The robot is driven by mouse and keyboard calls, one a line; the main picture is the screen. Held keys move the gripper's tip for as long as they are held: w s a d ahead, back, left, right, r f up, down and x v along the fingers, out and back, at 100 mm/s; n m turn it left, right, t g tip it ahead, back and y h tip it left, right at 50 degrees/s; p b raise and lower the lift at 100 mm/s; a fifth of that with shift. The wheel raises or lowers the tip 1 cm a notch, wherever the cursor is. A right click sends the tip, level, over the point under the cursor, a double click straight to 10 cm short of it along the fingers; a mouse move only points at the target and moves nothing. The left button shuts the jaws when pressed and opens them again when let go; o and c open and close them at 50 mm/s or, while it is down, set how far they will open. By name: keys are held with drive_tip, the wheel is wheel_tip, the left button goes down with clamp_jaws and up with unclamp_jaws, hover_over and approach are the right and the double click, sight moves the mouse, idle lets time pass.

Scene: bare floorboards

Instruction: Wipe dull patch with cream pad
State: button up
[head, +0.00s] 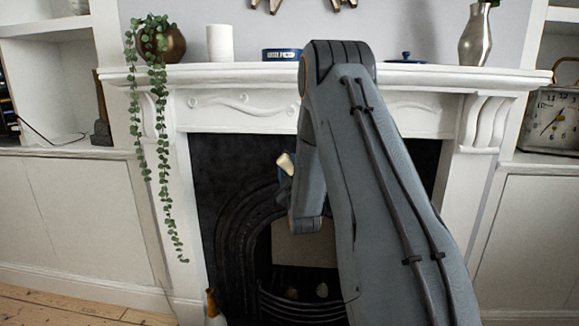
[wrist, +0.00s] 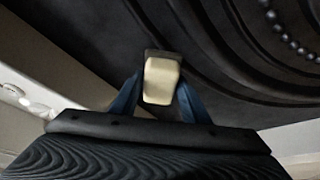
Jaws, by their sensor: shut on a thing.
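My gripper (head: 285,177) is shut on the cream pad (head: 285,162), in front of the black fireplace insert, left of my forearm. In the wrist view the pad (wrist: 161,80) is a pale block with a dark edge at its far end, between the two blue fingers of my gripper (wrist: 158,92). Dark moulded ironwork is behind it; I cannot tell whether the pad touches it. I cannot make out a dull patch for certain. My arm hides much of the fireplace's right side.
The white mantelpiece (head: 235,75) carries a trailing plant (head: 158,85), a white candle (head: 220,43), a blue tin (head: 281,55), a blue lidded dish (head: 405,58) and a silver vase (head: 477,36). A beige panel (head: 303,245) is in the fireplace opening. A clock (head: 553,119) stands right.

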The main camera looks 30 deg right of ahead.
drive_tip(key=shift+s+a+p, duration=0.2)
drive_tip(key=shift+s+a, duration=0.25)
drive_tip(key=shift+s, duration=0.25)
drive_tip(key=shift+s+a+p, duration=0.25)
drive_tip(key=shift+s+a, duration=0.25)
drive_tip(key=shift+s, duration=0.25)
drive_tip(key=shift+s+a+p, duration=0.2)
drive_tip(key=shift+s+a, duration=0.25)
drive_tip(key=shift+s, duration=0.25)
drive_tip(key=shift+s, duration=0.1)
drive_tip(key=shift+s+a+p, duration=0.35)
drive_tip(key=shift+s+a, duration=0.45)
drive_tip(key=shift+s, duration=0.35)
